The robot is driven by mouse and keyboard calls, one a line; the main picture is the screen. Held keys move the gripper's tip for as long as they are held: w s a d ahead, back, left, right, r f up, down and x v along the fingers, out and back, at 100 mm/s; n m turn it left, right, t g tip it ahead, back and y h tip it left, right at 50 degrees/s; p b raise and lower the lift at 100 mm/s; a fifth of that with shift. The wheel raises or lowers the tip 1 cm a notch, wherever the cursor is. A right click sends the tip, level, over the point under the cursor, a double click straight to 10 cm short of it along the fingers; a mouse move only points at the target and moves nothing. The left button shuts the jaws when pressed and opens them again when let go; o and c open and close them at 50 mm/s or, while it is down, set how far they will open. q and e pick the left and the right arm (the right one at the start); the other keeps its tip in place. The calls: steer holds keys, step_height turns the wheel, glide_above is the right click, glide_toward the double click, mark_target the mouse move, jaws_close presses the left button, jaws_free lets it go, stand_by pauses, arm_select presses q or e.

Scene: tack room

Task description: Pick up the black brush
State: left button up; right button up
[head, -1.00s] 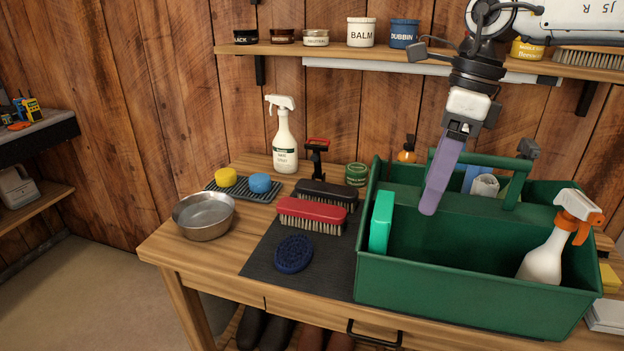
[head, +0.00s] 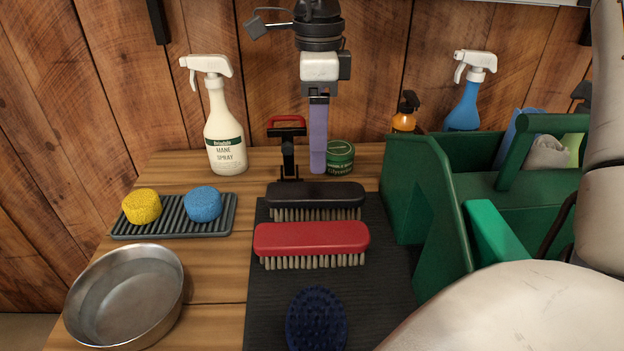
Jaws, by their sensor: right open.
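The black brush (head: 314,195) lies bristles down on the dark mat (head: 385,260), just behind the red brush (head: 311,238). The red brush hides part of its bristles. My right gripper (head: 318,165) points straight down behind the black brush, with its purple fingers seen edge-on, one covering the other. Its jaws are open and hold nothing. Its tips look apart from the brush, though the exact gap is hard to judge. My left gripper is out of view.
A black tool with a red handle (head: 287,147) and a green tin (head: 340,158) flank the fingers closely. The green caddy (head: 425,190) stands right. A spray bottle (head: 224,125), sponge tray (head: 172,228) and metal bowl (head: 124,295) are left. A dark blue brush (head: 316,320) lies in front.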

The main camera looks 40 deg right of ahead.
mark_target(315, 190)
step_height(315, 190, down, 3)
steer(key=shift+r, duration=0.15)
steer(key=shift+f, duration=0.5)
step_height(315, 190, down, 6)
steer(key=shift+w+r, duration=0.1)
steer(key=shift+w, duration=0.05)
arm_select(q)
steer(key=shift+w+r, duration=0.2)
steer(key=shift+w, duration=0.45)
arm_select(e)
steer(key=c, duration=1.3)
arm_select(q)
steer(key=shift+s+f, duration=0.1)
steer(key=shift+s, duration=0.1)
arm_select(e)
steer(key=shift+r, duration=0.1)
